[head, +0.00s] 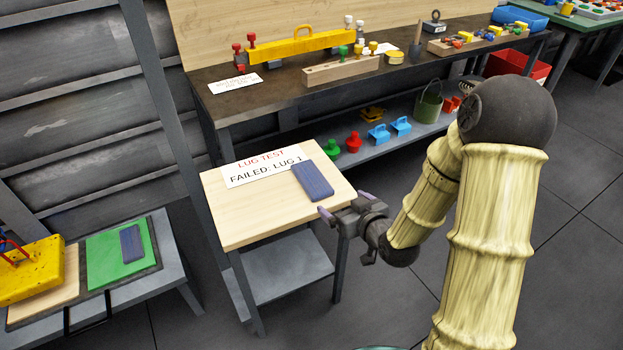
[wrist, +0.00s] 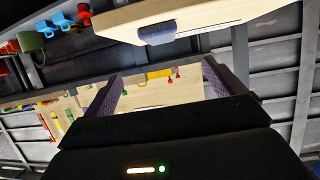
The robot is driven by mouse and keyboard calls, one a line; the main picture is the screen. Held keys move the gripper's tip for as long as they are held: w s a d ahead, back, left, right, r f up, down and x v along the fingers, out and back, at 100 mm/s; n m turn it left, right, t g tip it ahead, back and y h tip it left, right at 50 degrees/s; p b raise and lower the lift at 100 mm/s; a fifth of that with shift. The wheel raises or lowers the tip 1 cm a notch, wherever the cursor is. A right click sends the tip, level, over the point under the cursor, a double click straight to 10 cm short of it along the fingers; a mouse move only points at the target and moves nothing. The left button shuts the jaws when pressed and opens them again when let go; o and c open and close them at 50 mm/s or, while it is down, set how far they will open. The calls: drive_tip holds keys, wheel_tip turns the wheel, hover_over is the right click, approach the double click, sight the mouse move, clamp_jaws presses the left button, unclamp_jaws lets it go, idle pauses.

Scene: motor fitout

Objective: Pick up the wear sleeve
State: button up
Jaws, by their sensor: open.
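A dark blue, ribbed, oblong piece (head: 312,180), which looks like the wear sleeve, lies flat on the small wooden-topped table (head: 235,215) near its right edge. In the wrist view, the blue piece (wrist: 157,33) shows at the table's edge, above and beyond the fingers. A similar blue piece (head: 131,243) lies on a green mat at the left; I cannot tell for sure which one is the sleeve. My gripper (head: 345,206) is open and empty beside the table's right front edge, apart from the blue piece. Its two purple-padded fingers (wrist: 160,88) are spread wide.
A low bench (head: 180,270) is at left. Floor at right is clear.

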approach(315, 182)
drive_tip(key=x, duration=0.4)
drive_tip(key=shift+w+a+f, duration=0.1)
drive_tip(key=shift+w+f, duration=0.05)
drive_tip(key=shift+w, duration=0.05)
drive_tip(key=x, duration=0.5)
drive_tip(key=shift+w+a, duration=0.1)
idle(0.5)
drive_tip(key=c, duration=1.1)
wheel_tip(315, 182, up, 10)
drive_tip(key=shift+p, duration=0.35)
